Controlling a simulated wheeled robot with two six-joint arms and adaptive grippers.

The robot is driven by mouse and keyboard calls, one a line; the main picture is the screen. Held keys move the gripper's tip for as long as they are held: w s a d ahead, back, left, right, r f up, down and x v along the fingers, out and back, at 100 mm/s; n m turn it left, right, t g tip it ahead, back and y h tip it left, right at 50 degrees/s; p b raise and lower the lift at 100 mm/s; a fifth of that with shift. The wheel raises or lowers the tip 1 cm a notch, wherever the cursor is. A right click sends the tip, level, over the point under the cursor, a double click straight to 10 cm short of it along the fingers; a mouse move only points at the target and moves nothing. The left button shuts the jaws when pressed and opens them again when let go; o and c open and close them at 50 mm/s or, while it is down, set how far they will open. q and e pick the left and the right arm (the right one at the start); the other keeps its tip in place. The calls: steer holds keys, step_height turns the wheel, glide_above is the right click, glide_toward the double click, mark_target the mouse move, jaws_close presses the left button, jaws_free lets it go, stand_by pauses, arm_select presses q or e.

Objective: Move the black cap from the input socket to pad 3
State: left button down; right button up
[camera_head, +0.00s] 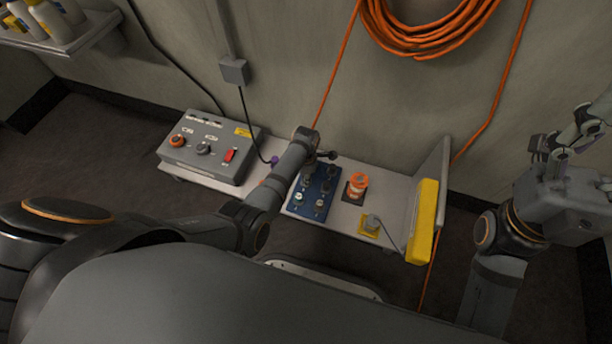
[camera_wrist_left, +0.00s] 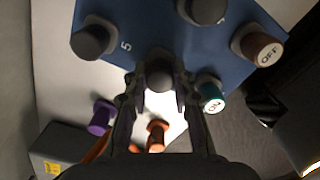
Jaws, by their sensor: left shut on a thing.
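My left gripper (camera_head: 318,160) is over the far left part of a blue panel (camera_head: 322,196) on the bench. In the left wrist view the left gripper (camera_wrist_left: 159,92) is shut on a dark round cap, which looks like the black cap (camera_wrist_left: 160,72), at the blue panel's edge. I cannot tell whether it touches the panel. Other dark caps stand on the panel at left (camera_wrist_left: 90,42) and top (camera_wrist_left: 205,9), near a printed 5. The input socket and pad 3 cannot be made out. My right gripper (camera_head: 572,135) is at the far right, away from the bench; its jaw state is unclear.
A teal cap (camera_wrist_left: 210,95) and a brown OFF cap (camera_wrist_left: 262,48) stand close by the held cap. Purple (camera_wrist_left: 101,117) and orange (camera_wrist_left: 156,134) pieces are near the fingers. A grey control box (camera_head: 210,148) stands left, an orange spool (camera_head: 357,184) right.

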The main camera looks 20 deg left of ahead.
arm_select(q)
steer(key=shift+f, duration=0.1)
stand_by(0.6)
steer(key=c, duration=1)
jaws_free()
step_height(320, 180, up, 12)
